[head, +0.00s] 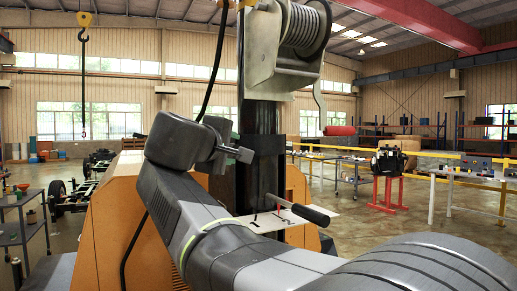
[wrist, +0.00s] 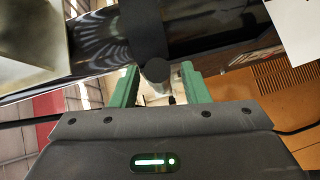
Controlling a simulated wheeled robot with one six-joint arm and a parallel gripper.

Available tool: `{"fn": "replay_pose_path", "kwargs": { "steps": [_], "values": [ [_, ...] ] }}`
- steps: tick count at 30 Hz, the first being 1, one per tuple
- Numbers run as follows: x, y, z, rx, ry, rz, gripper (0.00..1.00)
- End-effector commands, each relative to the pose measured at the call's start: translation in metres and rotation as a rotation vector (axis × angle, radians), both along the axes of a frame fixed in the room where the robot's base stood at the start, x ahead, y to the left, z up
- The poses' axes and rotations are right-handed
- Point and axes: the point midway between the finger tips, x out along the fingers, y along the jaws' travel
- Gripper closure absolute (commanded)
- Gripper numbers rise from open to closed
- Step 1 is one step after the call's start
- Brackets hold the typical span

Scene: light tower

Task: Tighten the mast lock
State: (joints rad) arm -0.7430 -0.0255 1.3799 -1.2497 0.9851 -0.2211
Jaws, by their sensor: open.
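The black mast (head: 260,183) stands upright in the middle of the head view, with a dark collar (head: 268,144) around it. In the wrist view the mast (wrist: 205,32) runs across the top of the picture. A round dark knob (wrist: 156,70), seemingly the mast lock, sits at the collar's lower edge there. My gripper (wrist: 158,82) is open, its green fingers on either side of the knob with gaps showing. Whether either finger touches it I cannot tell. In the head view my wrist is at the mast's left, and the knob cannot be made out clearly.
A winch (head: 302,30) with a red-handled crank (head: 338,130) is above the collar. A lever with a black grip (head: 302,212) sticks out over a white plate marked 1 and 2 (head: 322,222). The orange housing (head: 105,225) stands behind my arm.

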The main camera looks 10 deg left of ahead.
Motion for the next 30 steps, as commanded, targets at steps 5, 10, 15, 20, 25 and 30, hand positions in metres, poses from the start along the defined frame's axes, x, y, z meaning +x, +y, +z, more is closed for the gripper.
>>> {"fn": "replay_pose_path", "kwargs": {
  "steps": [5, 10, 15, 20, 25, 30],
  "values": [
    [0.019, -0.003, -0.003, 0.000, 0.001, -0.001, 0.59],
    [0.025, -0.005, -0.003, 0.001, 0.000, 0.000, 0.59],
    [0.026, -0.005, -0.004, 0.001, 0.000, 0.001, 0.59],
    [0.026, -0.005, -0.004, 0.001, 0.000, 0.001, 0.72],
    [0.025, -0.005, -0.004, 0.000, 0.000, 0.001, 1.00],
    [0.025, -0.005, -0.004, 0.001, 0.000, 0.001, 1.00]
  ]
}}
